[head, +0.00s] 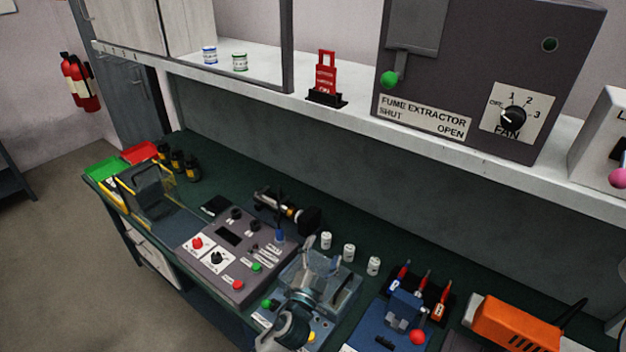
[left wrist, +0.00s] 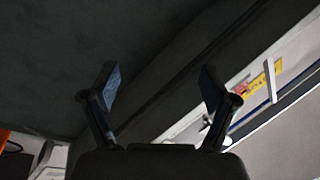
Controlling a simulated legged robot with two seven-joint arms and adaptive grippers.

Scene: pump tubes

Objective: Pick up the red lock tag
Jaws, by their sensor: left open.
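The red lock tag (head: 326,72) stands upright in a small black holder (head: 326,99) on the white shelf, left of the fume extractor box. I cannot clearly make out the tag in that view. My right gripper is not in view.
The grey fume extractor box (head: 480,70) stands right of the tag. Two small jars (head: 239,62) and a dark frame post are to its left. The green bench (head: 345,215) below holds a control panel (head: 235,252), white vials (head: 348,252) and an orange device (head: 515,325).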

